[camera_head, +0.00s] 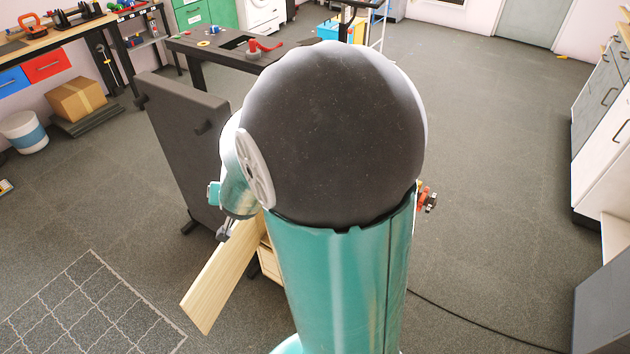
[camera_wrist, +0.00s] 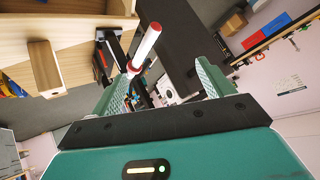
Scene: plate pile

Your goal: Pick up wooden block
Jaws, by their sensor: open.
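In the wrist view, a light wooden block (camera_wrist: 45,68) shows at the upper left, against a pale wooden surface (camera_wrist: 75,15). I take it for the task's block but cannot be sure. My gripper (camera_wrist: 164,72) is open, its two teal fingers spread apart, and the block lies outside them to the left. A red and white rod (camera_wrist: 145,47) shows between the fingers in the picture; its distance is unclear.
In the head view, a tilted wooden board (camera_head: 222,275) shows left of my arm, beside a dark upright panel (camera_head: 185,140). A dark table (camera_head: 215,50) stands behind, a cardboard box (camera_head: 77,100) at left, and cabinets (camera_head: 602,110) at right. Open floor (camera_head: 500,170) lies right of my arm.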

